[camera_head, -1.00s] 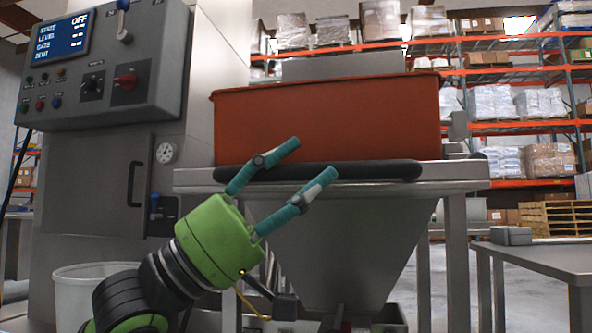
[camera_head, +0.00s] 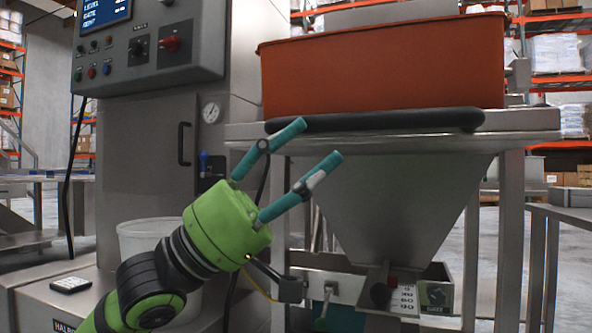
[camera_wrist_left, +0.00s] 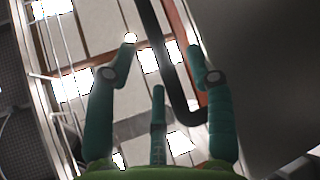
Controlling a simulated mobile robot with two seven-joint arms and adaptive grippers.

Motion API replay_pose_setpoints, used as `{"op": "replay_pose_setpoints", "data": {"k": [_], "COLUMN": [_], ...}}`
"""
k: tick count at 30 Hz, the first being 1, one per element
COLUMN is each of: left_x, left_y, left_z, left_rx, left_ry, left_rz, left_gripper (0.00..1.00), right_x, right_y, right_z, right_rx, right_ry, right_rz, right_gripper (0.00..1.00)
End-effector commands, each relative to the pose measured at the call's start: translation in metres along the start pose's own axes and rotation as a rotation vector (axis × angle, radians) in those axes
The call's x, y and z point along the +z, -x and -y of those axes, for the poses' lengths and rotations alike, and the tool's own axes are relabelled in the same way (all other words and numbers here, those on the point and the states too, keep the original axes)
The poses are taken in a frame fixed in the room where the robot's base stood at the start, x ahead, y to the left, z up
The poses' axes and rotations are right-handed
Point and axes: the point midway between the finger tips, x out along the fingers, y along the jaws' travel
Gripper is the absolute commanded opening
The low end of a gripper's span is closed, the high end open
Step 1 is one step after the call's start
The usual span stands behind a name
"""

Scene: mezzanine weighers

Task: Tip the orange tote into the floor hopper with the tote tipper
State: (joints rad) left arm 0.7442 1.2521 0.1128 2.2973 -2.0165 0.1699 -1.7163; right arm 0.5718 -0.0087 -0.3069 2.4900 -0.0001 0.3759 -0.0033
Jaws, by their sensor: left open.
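The orange tote (camera_head: 385,68) sits upright on top of the steel hopper stand, in the upper right of the head view. A thick black bar (camera_head: 375,121) runs along its lower front; the bent black bar (camera_wrist_left: 180,98) also shows in the left wrist view. The steel hopper (camera_head: 390,200) tapers down below the tabletop (camera_head: 545,118). My left gripper (camera_head: 318,142) is open and empty, in front of the stand and below the bar's left part in the picture. Its fingers (camera_wrist_left: 162,44) reach up in the wrist view. The tote's inside is hidden. My right gripper is not in view.
A grey control cabinet (camera_head: 140,140) with screen, knobs and buttons stands at left. A white bucket (camera_head: 150,232) is behind my left arm. A hopper outlet box (camera_head: 440,292) with a black knob and number plate sits low. A table (camera_head: 565,212) is at right.

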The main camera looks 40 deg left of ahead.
Motion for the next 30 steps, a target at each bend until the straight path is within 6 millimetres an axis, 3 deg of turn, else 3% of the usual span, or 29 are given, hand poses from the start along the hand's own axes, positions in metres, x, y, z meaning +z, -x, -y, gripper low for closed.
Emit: {"op": "replay_pose_setpoints", "data": {"k": [9, 30], "left_x": [0.002, 0.002], "left_y": [0.013, 0.015], "left_z": [0.0, -0.002], "left_rx": [-0.003, 0.001], "left_ry": [-0.004, -0.004], "left_rz": [0.005, 0.007], "left_gripper": [0.54, 0.54], "right_x": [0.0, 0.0], "right_y": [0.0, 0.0], "right_z": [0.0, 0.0], "right_rx": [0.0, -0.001], "right_ry": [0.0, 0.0], "right_rz": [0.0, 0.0], "right_gripper": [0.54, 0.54]}}
